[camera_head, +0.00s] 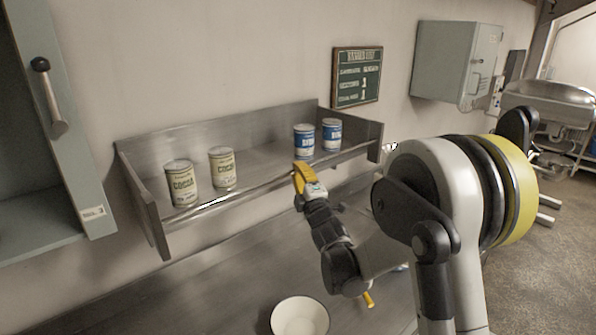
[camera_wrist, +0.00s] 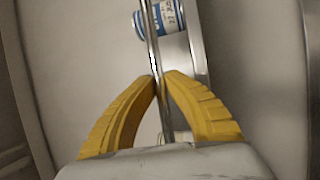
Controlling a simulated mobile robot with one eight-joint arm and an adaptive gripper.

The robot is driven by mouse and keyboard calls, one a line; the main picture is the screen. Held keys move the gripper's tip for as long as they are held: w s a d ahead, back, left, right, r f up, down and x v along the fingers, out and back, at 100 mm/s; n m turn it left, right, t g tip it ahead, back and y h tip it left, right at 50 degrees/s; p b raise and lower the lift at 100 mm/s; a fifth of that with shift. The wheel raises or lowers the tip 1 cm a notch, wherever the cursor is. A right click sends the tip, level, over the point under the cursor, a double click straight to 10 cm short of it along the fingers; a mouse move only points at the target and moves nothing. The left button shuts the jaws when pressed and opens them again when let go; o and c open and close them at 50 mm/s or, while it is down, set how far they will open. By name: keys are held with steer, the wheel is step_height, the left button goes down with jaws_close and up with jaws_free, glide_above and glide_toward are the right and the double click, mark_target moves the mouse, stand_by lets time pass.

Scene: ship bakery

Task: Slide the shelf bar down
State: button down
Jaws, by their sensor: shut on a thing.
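The shelf bar is a thin metal rod along the front of the wall shelf (camera_head: 270,155). In the wrist view the bar (camera_wrist: 152,45) runs up from between the yellow fingertips.
Two cocoa cans (camera_head: 182,184) (camera_head: 222,167) stand at the shelf's left, two blue-and-white cans (camera_head: 304,141) (camera_head: 331,134) at its right. A white bowl (camera_head: 300,316) sits on the counter below. A grey cabinet (camera_head: 50,130) with a handle is at the left.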

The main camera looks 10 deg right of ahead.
step_height(320, 180, down, 7)
steer(key=b, duration=0.5)
steer(key=shift+r, duration=0.15)
steer(key=c, duration=1.4)
jaws_free()
steer(key=v, duration=1.2)
